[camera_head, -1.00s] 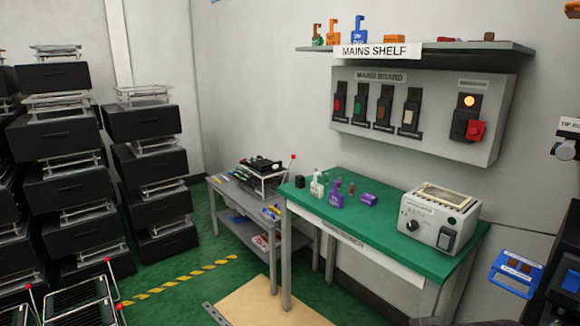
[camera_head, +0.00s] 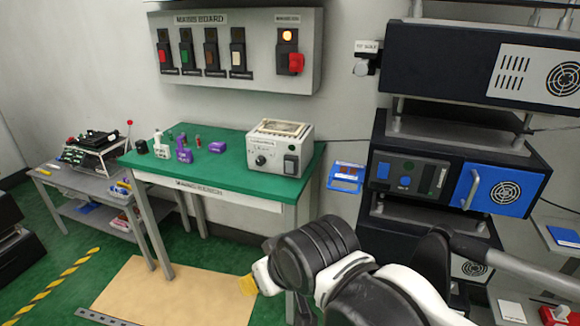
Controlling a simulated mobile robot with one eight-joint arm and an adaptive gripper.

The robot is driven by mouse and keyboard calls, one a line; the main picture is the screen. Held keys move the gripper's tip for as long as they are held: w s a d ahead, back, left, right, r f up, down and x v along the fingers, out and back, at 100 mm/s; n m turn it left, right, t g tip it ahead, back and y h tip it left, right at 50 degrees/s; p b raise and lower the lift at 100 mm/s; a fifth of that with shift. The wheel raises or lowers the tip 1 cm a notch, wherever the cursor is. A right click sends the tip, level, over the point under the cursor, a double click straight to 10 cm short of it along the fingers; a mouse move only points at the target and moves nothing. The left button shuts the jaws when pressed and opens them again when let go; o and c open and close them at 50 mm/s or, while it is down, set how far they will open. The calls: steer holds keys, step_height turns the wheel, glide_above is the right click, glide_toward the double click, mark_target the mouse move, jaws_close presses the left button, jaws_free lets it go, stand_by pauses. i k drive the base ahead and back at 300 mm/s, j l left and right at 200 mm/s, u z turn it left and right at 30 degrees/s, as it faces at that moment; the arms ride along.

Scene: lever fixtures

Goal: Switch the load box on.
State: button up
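A pale grey box (camera_head: 280,148), which may be the load box, stands on the right end of the green-topped bench. Its front has a round dark knob (camera_head: 260,160) and a dark rocker-like switch (camera_head: 290,165). Its label is too small to read, and I cannot tell the switch's position. Parts of my black and white arm show at the bottom right, in front of the bench and well short of the box. I cannot make out my gripper's fingers in this view.
The mains board (camera_head: 238,85) hangs above the bench (camera_head: 200,180), with several levers, a lit orange lamp and a red handle. Small bottles and purple items stand on the bench. A dark rack (camera_head: 380,225) with a blue-fronted unit stands right. A tan mat (camera_head: 165,300) lies on the floor.

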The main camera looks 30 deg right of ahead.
mark_target(289, 166)
steer(key=i+l, duration=0.7)
